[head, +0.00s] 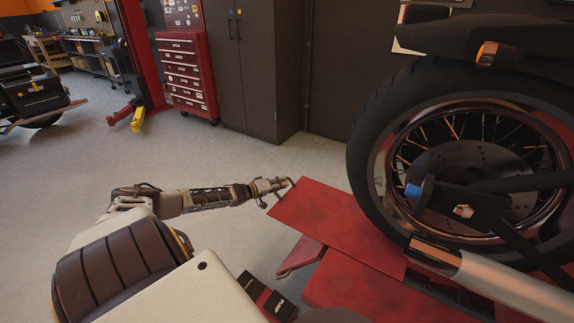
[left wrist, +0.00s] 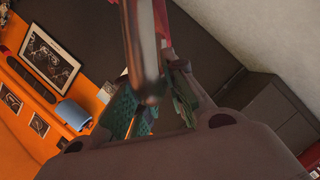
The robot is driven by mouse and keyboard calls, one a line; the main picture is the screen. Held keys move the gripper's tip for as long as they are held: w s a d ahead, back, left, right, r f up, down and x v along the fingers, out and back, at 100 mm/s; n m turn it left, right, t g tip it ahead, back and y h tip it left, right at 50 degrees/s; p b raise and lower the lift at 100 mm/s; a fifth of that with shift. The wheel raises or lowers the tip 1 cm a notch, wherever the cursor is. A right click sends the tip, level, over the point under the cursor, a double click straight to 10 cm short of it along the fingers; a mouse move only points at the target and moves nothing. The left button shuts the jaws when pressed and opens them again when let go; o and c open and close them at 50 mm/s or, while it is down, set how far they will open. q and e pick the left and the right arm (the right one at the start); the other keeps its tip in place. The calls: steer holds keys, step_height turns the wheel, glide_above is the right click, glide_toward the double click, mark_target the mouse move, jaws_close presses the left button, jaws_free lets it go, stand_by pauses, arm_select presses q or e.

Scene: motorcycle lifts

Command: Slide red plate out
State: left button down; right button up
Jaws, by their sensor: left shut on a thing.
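The red plate (head: 335,222) is a flat slab of the motorcycle lift, beside and partly under the motorcycle's wheel in the head view. My left arm reaches in from the left, and its gripper (head: 275,187) is at the plate's far left corner. The gripper is shut on the plate's edge. In the left wrist view the green-padded fingers (left wrist: 150,105) sit around a dark, blurred edge piece, with a strip of red plate (left wrist: 163,15) above it. The exact contact is hard to see. My right gripper is not in view.
The motorcycle wheel (head: 385,135) and silver exhaust pipe (head: 500,285) crowd the right side. A lower red lift section (head: 375,295) lies nearer me. Clear grey floor (head: 240,160) lies left of the plate. A red tool chest (head: 188,75) and dark cabinet (head: 250,70) stand behind.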

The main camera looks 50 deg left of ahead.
arm_select(q)
steer(key=shift+a, duration=0.25)
steer(key=c, duration=1.5)
jaws_free()
steer(key=shift+o, duration=0.2)
steer(key=shift+s, duration=0.15)
steer(key=v, duration=1)
steer(key=shift+s, duration=0.35)
stand_by(0.6)
steer(key=shift+s+r, duration=0.25)
steer(key=shift+s, duration=0.25)
stand_by(0.5)
steer(key=shift+s, duration=0.15)
